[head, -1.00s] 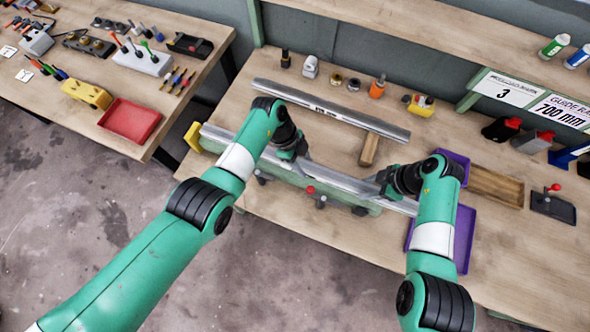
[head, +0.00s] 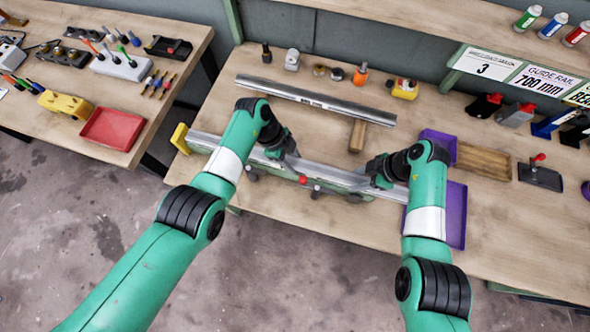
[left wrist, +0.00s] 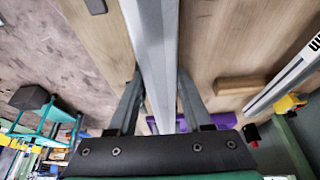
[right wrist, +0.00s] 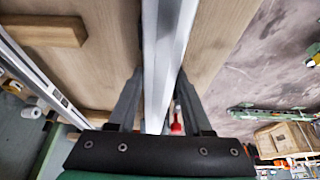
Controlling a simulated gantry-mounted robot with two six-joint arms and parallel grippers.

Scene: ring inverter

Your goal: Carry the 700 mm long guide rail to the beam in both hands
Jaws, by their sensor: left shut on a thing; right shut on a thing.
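The long silver guide rail (head: 328,174) runs along the front of the bench, with both grippers on it. My left gripper (head: 288,156) is shut on its left part; its fingers flank the rail in the left wrist view (left wrist: 155,45). My right gripper (head: 369,180) is shut on its right part, likewise in the right wrist view (right wrist: 163,45). A green fixture with red and black knobs and a yellow end piece (head: 180,138) lies under the rail; I cannot tell whether they touch. Another long silver bar (head: 300,98), probably the beam, lies farther back with a printed label.
A wooden block (head: 357,136) is at the back bar. A purple tray (head: 456,215) and a wooden tray (head: 483,160) are at right. The side bench with a red tray (head: 113,127) is left.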

